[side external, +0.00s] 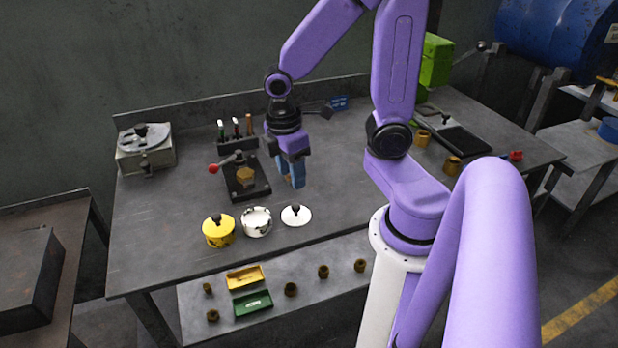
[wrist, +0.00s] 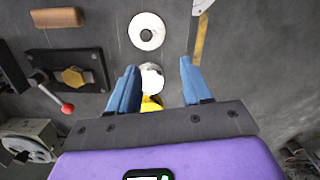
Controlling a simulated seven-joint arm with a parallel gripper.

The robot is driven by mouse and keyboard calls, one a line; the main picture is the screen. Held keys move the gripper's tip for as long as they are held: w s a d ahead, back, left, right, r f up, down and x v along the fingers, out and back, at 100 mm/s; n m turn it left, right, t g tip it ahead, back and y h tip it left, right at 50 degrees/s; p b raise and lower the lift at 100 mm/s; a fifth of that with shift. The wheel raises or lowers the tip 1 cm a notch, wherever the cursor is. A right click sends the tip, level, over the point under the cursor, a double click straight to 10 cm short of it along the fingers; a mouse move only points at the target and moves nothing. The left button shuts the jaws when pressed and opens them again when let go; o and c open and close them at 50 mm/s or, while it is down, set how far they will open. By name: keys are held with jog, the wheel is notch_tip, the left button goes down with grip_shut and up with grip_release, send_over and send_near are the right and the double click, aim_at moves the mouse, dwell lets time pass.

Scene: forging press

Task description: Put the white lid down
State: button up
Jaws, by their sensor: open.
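The white lid (side external: 303,218) is a round disc with a dark knob. It lies flat on the table near the front edge, right of an open white pot with dark patches (side external: 256,222). In the wrist view the lid (wrist: 135,35) is at the top and the pot (wrist: 152,76) shows partly behind a finger. My gripper (side external: 292,182) points down with blue fingers, behind the lid in the side view. In the wrist view my gripper (wrist: 160,66) has its fingers wide apart, with nothing held. The lid is apart from the fingers.
A yellow pot with a dark knob (side external: 218,233) stands left of the white pot. A black press plate with a brass hexagon (side external: 245,176) and a red-knobbed lever is left of my gripper. Upright tools stand behind it. The table right of the lid is clear.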

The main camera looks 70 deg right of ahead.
jog(key=s+a+r+n+y, duration=0.1)
jog(key=s+a+r, duration=0.3)
jog(key=s+a, duration=0.4)
jog(key=shift+s+r+t, duration=0.25)
jog(key=shift+s+t, duration=0.15)
jog(key=shift+s, duration=0.8)
